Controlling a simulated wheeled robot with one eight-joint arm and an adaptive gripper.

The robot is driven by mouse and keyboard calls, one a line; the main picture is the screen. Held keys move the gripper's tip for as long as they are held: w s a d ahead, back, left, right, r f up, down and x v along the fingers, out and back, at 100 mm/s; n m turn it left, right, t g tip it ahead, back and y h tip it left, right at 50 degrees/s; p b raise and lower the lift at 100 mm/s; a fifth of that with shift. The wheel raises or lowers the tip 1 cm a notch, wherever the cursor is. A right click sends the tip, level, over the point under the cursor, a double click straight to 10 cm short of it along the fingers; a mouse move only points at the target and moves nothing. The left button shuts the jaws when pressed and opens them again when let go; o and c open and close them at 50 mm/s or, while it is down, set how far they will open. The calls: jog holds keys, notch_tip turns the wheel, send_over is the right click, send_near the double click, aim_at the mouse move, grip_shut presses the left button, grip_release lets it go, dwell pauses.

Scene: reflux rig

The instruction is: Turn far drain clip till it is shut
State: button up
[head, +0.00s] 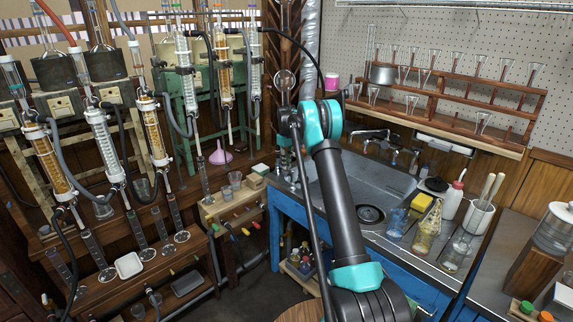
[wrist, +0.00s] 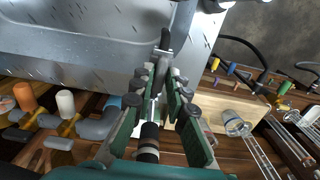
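In the wrist view my gripper (wrist: 160,80) reaches upward from the bottom edge, its green-padded fingers a narrow gap apart. A slim metal part with a black end (wrist: 165,40) shows between and just beyond the fingertips. I cannot tell whether it is the far drain clip or whether the fingers touch it. A black tube with a copper-coloured band (wrist: 148,148) lies lower between the fingers. In the head view my arm rises in front of the sink (head: 345,190), and my fingers cannot be made out. The clip's angle is not readable.
A wooden rack with coloured handles (wrist: 240,98) and a clear glass vessel (wrist: 235,124) lie close right of my fingers. Orange (wrist: 25,96) and white (wrist: 66,104) capped fittings and a grey hose (wrist: 98,126) are at left. Glass columns (head: 105,140) crowd the head view's left.

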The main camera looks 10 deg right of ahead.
grip_shut()
jog(key=shift+m, duration=0.4)
jog(key=m, duration=0.3)
jog(key=shift+m, duration=0.4)
jog(key=m, duration=1.3)
jog(key=shift+m, duration=0.4)
